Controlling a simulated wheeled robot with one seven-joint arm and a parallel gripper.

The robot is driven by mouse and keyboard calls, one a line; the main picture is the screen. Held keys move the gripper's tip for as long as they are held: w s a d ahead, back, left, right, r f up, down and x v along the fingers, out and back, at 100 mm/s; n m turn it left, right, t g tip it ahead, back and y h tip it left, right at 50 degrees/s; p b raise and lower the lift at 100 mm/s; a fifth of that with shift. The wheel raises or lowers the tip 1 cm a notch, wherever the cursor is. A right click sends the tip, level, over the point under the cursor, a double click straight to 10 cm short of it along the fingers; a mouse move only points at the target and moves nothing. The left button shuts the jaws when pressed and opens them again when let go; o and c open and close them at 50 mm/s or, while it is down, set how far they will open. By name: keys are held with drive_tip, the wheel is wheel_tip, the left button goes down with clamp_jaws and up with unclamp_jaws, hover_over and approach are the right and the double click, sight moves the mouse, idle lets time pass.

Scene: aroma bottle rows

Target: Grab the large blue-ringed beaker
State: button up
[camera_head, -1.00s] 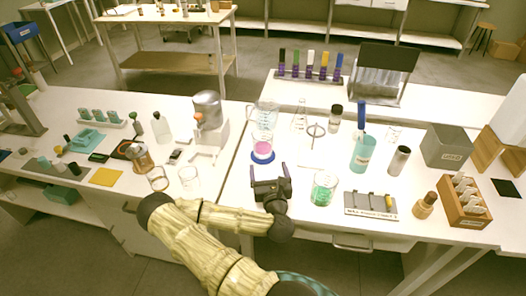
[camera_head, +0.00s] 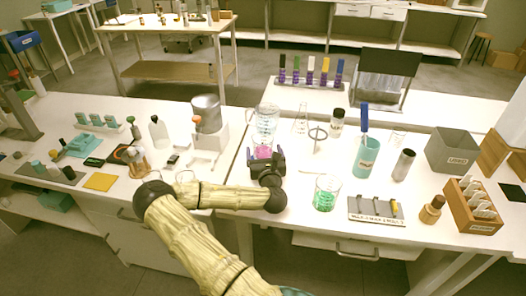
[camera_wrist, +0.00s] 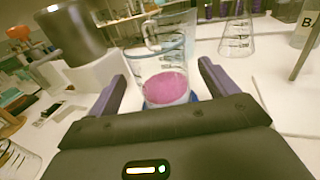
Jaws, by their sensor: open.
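The blue-ringed beaker, clear glass with pink liquid (camera_head: 263,152), stands upright on the table's left part. In the wrist view the beaker (camera_wrist: 164,86) is in front of my gripper, its blue ring partly showing at its base. My gripper (camera_head: 266,159) is open, low over the table on the near side of the beaker. In the wrist view its two purple-grey fingers (camera_wrist: 162,77) stand left and right of the beaker's lower part. I cannot tell whether they touch it. My gripper's body hides part of the base.
A clear glass jug (camera_head: 266,117) stands close behind the beaker. A grey-topped device (camera_head: 207,115) is to the left. A flask (camera_head: 301,122) and ring stand (camera_head: 317,134) are behind right.

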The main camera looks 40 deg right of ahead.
sight(262, 141)
drive_tip(key=shift+x, duration=2.6)
drive_tip(key=shift+f, duration=0.2)
drive_tip(key=c, duration=1.2)
drive_tip(key=shift+r, duration=0.15)
wheel_tip(262, 141, up, 10)
drive_tip(key=shift+f+p, duration=0.1)
drive_tip(key=shift+p, duration=0.5)
